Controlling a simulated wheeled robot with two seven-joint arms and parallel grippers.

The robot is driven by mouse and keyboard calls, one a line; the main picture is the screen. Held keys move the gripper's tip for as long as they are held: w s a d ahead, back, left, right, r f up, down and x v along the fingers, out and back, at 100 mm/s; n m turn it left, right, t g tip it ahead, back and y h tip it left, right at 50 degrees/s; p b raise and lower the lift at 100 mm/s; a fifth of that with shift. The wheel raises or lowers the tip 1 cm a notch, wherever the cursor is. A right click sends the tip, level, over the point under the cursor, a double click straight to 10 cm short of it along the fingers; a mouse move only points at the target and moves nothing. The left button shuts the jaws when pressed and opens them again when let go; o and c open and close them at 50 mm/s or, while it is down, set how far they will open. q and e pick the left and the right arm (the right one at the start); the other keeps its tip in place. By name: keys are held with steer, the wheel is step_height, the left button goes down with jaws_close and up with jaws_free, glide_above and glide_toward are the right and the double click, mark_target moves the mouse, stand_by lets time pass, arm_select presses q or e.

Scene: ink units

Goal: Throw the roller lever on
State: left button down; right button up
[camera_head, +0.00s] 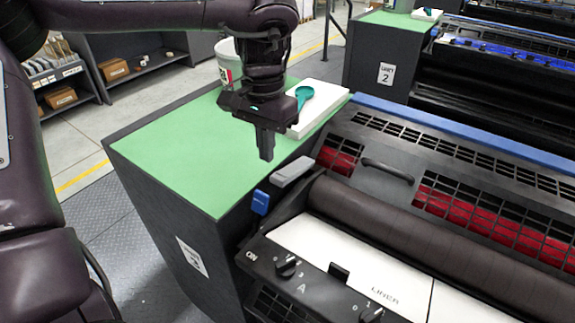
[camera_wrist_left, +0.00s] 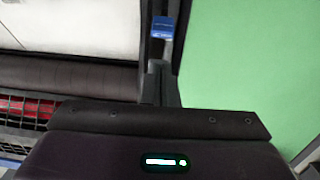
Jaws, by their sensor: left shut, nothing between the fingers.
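The roller lever has a blue grip (camera_head: 261,202) and sticks out at the near left corner of the ink unit, beside the green-topped cabinet. My left gripper (camera_head: 266,155) points down above the green top, above and behind the lever in the head view. It is shut and empty, apart from the lever. In the left wrist view its fingers (camera_wrist_left: 160,82) line up with the stalk and hide part of it. My right gripper is not in view.
A grey block (camera_head: 292,172) sits at the roller's (camera_head: 370,215) left end. A panel with an ON label and knobs (camera_head: 288,266) lies in front. A white tray (camera_head: 318,110) with a teal scoop (camera_head: 304,93) and a white bucket (camera_head: 229,62) stand behind my gripper. The green top (camera_head: 180,150) is mostly clear.

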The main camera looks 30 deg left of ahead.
arm_select(q)
step_height(320, 180, down, 9)
steer(key=p, duration=0.2)
steer(key=shift+s+f, duration=0.2)
steer(key=shift+s, duration=0.15)
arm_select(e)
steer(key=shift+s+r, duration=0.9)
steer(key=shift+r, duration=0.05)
